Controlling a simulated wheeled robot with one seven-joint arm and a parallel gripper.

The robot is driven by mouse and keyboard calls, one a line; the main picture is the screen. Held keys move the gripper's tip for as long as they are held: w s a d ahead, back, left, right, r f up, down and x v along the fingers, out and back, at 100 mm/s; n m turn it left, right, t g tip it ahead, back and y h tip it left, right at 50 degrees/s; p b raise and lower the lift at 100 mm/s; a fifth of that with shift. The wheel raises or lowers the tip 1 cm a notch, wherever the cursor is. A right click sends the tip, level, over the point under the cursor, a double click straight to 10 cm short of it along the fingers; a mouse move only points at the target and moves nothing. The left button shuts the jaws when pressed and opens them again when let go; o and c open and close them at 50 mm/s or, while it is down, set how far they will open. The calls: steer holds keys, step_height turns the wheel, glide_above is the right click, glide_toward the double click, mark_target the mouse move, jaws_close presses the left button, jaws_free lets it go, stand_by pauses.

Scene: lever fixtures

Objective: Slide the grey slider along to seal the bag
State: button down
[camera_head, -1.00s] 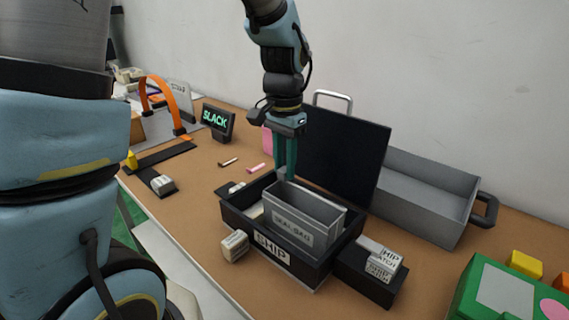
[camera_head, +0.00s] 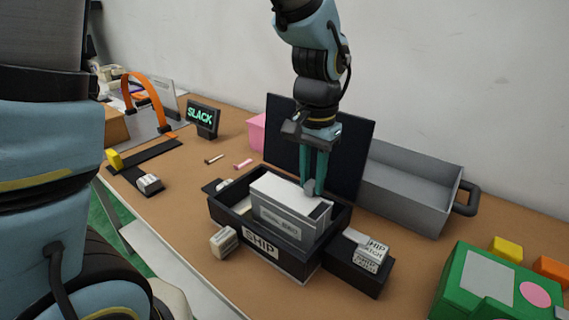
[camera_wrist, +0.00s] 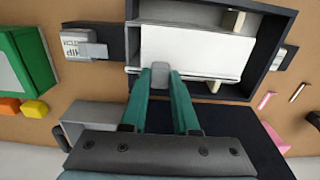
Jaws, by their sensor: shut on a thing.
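The bag (camera_head: 284,222) is a grey box-like holder with a text label on its front. It stands upright in the black SHIP box (camera_head: 230,221), and a white cover lies over most of its top. The grey slider (camera_head: 309,187) is a small block at the bag's back edge, near its right end. My gripper (camera_head: 314,186) has its teal fingers closed on the slider from above. In the wrist view the slider (camera_wrist: 160,75) sits between the fingertips, at the edge of the white top (camera_wrist: 195,48).
The black lid (camera_head: 345,150) stands up behind the box. A grey tray (camera_head: 405,195) with a handle is to the right. A black block with labelled pieces (camera_head: 357,268) stands at the box's right, and a small labelled block (camera_head: 224,241) at its left front. A green box (camera_head: 490,290) is at lower right.

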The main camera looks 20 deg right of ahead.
steer(key=shift+s+d, duration=0.35)
steer(key=shift+s, duration=0.3)
steer(key=shift+s+d, duration=0.3)
steer(key=shift+s, duration=0.3)
steer(key=c, duration=0.6)
jaws_free()
steer(key=shift+c, duration=0.2)
steer(key=shift+r, duration=0.1)
step_height(320, 180, up, 11)
steer(key=b, duration=0.1)
steer(key=shift+f, duration=0.2)
